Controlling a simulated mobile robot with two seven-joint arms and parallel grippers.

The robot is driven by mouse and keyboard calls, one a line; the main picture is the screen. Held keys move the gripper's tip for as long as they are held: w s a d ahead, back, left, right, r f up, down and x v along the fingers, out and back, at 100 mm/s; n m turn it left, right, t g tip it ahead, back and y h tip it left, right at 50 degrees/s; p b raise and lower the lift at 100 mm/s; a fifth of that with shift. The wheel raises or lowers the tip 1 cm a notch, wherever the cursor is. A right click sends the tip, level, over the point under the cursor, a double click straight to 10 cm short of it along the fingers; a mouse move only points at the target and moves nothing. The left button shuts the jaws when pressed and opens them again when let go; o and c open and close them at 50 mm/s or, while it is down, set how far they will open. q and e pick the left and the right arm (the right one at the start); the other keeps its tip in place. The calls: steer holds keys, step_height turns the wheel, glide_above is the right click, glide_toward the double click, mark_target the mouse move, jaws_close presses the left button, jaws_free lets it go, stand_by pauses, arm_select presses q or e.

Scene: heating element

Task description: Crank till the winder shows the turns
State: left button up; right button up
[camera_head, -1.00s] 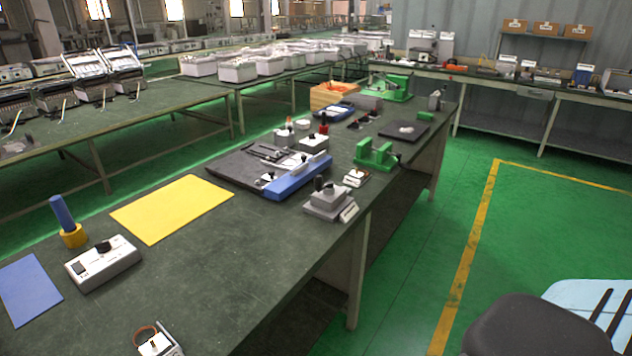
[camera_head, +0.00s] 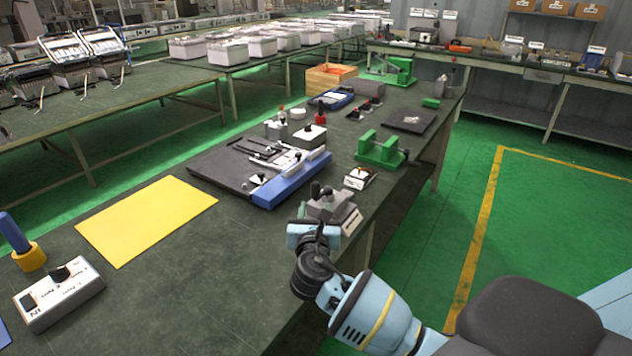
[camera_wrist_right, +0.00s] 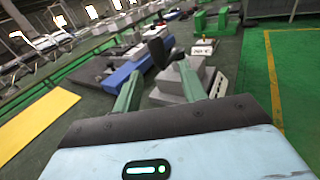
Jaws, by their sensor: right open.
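A stepped grey device (camera_head: 328,204) with black upright knobs and a white label plate stands at the bench's right edge. I cannot tell surely whether it is the winder, and no turn count is readable. My right gripper (camera_head: 313,228) is just on the near side of it, open and empty. In the right wrist view the open fingers (camera_wrist_right: 158,75) point at the grey device (camera_wrist_right: 178,82), with its black knob (camera_wrist_right: 158,52) ahead between them; contact is not clear. A green bracket (camera_head: 380,148) with a dark side handle stands farther along the bench. My left gripper is out of view.
A small white meter (camera_head: 360,178) sits just beyond the grey device. A blue bar (camera_head: 290,182) borders a dark board left of it. A yellow sheet (camera_head: 148,218) and a white switch box (camera_head: 60,293) lie nearer left.

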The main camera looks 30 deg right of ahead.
mark_target(316, 191)
steer(key=x, duration=0.4)
steer(key=r+x, duration=0.1)
steer(key=x, duration=0.1)
steer(key=shift+w+d+b, duration=0.1)
steer(key=shift+w+b, duration=0.15)
steer(key=shift+b, duration=0.05)
steer(key=shift+x, duration=0.75)
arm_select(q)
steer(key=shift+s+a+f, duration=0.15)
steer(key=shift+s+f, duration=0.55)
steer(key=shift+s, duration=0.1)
arm_select(e)
steer(key=shift+r, duration=0.1)
jaws_close()
